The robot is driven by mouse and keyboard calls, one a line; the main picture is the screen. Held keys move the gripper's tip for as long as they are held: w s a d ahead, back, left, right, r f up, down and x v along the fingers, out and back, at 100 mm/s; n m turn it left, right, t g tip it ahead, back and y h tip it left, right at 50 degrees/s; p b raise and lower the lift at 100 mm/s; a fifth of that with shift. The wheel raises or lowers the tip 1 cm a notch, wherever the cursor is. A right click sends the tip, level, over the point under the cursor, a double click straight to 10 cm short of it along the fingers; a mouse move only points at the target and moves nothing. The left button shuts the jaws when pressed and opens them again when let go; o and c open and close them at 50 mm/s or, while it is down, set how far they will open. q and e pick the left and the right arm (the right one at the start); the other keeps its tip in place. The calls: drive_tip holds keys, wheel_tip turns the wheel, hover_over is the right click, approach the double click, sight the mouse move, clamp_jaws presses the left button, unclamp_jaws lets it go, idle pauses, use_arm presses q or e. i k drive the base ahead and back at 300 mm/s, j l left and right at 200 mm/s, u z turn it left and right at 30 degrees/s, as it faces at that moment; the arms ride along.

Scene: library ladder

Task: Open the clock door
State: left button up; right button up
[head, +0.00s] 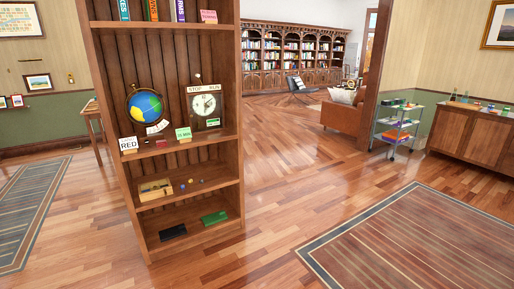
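The clock (206,106) stands on a middle shelf of the wooden bookcase, right of the globe. It has a pale square case, a round white dial with dark hands, and the words STOP and RUN along its top. Its front faces me. A small knob shows above its top left. I cannot tell from this distance whether its door is open or shut. A small green label (213,122) shows at its lower right. Neither of my grippers is in view.
The bookcase (220,165) also holds a globe (145,106), a RED card (128,144), a green card (183,134), a wooden box (155,189) and small balls. Wooden floor (270,200) before it is clear. A rug (420,240) lies right; a cart (396,130) stands farther back.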

sight(208, 113)
drive_tip(key=i, duration=2)
